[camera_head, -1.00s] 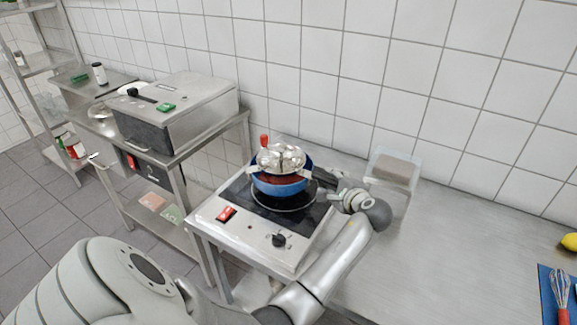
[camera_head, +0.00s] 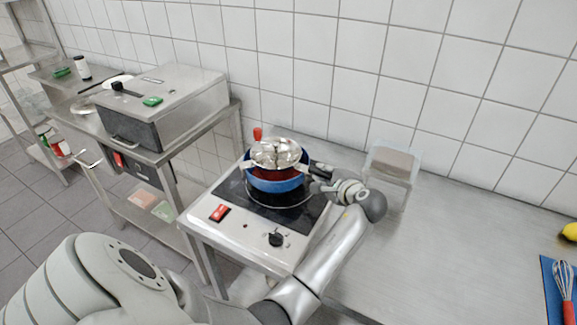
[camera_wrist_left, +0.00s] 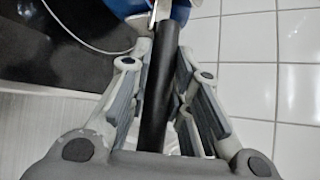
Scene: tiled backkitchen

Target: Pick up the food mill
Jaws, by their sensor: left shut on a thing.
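The food mill (camera_head: 275,152) is a shiny steel bowl with a red knob. It sits in or just over the blue pot (camera_head: 272,184) on the hob; any small gap between them cannot be told. My left gripper (camera_head: 320,178) is at the right side of the mill. In the left wrist view, the fingers of my left gripper (camera_wrist_left: 160,60) are shut on a black handle (camera_wrist_left: 156,95), which joins a metal piece near the blue pot (camera_wrist_left: 178,12). I take this as the mill's handle. My right gripper is out of view.
The hob (camera_head: 235,232) has a red switch and a black knob. A clear container (camera_head: 392,165) stands right of my gripper against the tiled wall. The steel counter (camera_head: 455,235) is mostly free; a whisk (camera_head: 563,285) lies at far right. A steel appliance (camera_head: 165,105) stands left.

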